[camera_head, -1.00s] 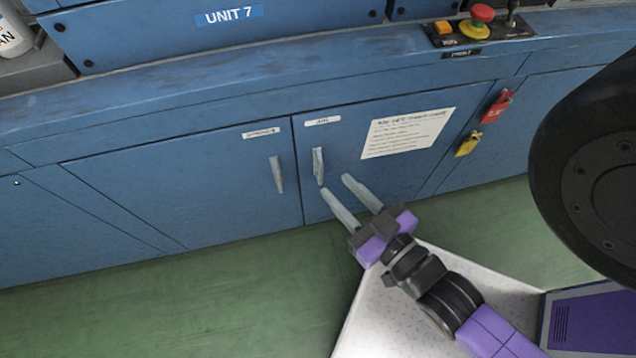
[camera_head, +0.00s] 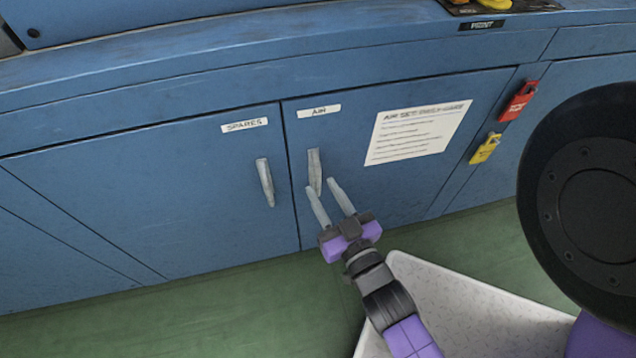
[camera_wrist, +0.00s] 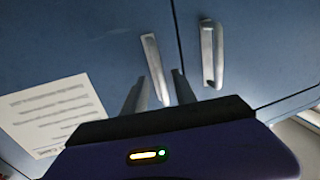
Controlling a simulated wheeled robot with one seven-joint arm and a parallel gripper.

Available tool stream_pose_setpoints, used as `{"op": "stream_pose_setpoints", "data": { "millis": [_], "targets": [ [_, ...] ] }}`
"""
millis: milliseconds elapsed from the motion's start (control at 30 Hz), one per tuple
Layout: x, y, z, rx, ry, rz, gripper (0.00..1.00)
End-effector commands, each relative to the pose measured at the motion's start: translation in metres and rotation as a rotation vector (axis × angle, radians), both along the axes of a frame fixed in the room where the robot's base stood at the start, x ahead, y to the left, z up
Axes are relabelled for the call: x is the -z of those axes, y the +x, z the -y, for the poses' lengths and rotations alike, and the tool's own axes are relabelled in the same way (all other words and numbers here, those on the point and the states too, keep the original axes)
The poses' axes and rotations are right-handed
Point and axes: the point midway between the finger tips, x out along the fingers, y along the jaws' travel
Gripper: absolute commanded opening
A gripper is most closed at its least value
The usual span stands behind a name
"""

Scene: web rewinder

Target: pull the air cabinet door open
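The blue air cabinet door (camera_head: 350,190) is closed, with an "AIR" label and a pale vertical handle (camera_head: 314,170). My gripper (camera_head: 322,186) is open at the lower part of this handle. In the wrist view the air handle (camera_wrist: 153,62) appears between my two spread fingers, its near end reaching between them. I cannot tell whether either finger touches it. The spares door (camera_head: 160,190) to the left is closed and has its own handle (camera_head: 265,182), which also shows in the wrist view (camera_wrist: 211,54), outside my fingers.
A notice sheet (camera_head: 418,132) is on the air door right of the handle. A red tag lock (camera_head: 519,101) and a yellow one (camera_head: 486,148) hang further right. A large black round part (camera_head: 590,190) fills the right side. Green floor (camera_head: 230,295) lies open before the cabinet.

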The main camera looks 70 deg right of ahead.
Motion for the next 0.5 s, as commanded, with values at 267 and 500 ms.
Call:
{"op": "stream_pose_setpoints", "data": {
  "millis": [267,500],
  "targets": [
    [0.0,0.023,0.019,0.0,-0.001,0.001,0.33],
    [-0.001,0.025,0.021,0.0,0.0,0.0,0.33]
  ]
}}
